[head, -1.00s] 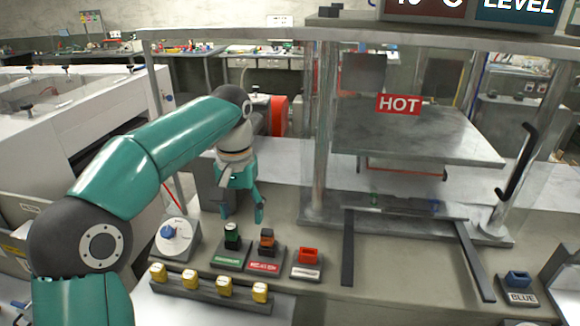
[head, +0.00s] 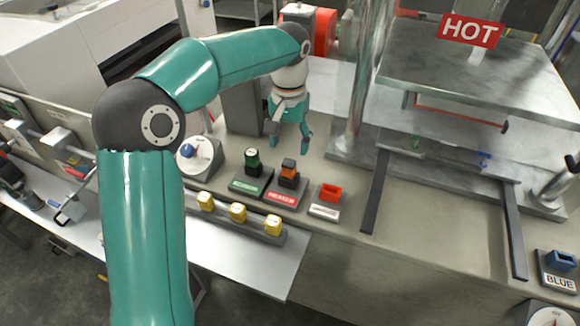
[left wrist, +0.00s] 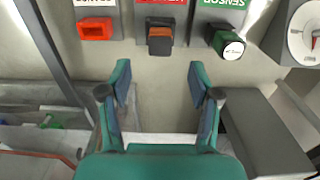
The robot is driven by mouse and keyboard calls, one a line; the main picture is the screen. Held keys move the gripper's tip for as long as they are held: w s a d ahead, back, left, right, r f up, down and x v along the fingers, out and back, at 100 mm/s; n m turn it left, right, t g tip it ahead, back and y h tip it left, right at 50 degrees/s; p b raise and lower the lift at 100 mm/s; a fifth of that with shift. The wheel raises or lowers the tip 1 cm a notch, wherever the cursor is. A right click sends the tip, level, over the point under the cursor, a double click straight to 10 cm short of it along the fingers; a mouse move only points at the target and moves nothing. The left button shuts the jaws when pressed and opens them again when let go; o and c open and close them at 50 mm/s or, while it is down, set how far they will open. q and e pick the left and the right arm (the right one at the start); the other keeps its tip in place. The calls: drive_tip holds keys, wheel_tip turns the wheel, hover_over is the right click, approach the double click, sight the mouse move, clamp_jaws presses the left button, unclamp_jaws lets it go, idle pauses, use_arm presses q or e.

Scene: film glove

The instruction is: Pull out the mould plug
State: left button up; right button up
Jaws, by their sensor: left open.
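Three plugs sit in sockets on the bench: a green-and-black one (head: 252,158), an orange-and-black one (head: 288,172) and a red one (head: 330,192). The green one's label reads SENSOR in the left wrist view; the other two labels are not clear, so I cannot tell which is the mould plug. My left gripper (head: 290,142) is open and empty, just behind the orange-and-black plug. In the left wrist view its fingers (left wrist: 161,75) point toward the orange-and-black plug (left wrist: 160,38), apart from it, with the red plug (left wrist: 96,29) and green plug (left wrist: 228,44) either side.
A dial (head: 197,155) is left of the plugs, and yellow blocks (head: 238,212) stand in front. At right is the press with its HOT sign (head: 470,30) and two dark rails (head: 374,190). A blue plug (head: 562,259) sits far right. Bare bench lies under the gripper.

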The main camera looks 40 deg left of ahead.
sight(289, 163)
use_arm(q)
wheel_tip(289, 163, down, 9)
drive_tip(key=shift+s+r, duration=0.1)
idle(0.4)
clamp_jaws()
drive_tip(key=shift+r+p, duration=0.35)
drive_tip(key=shift+r, duration=0.1)
idle(0.3)
drive_tip(key=shift+r, duration=0.15)
drive_tip(key=shift+r+p, duration=1.8)
drive_tip(key=shift+r, duration=0.25)
drive_tip(key=shift+r, duration=0.1)
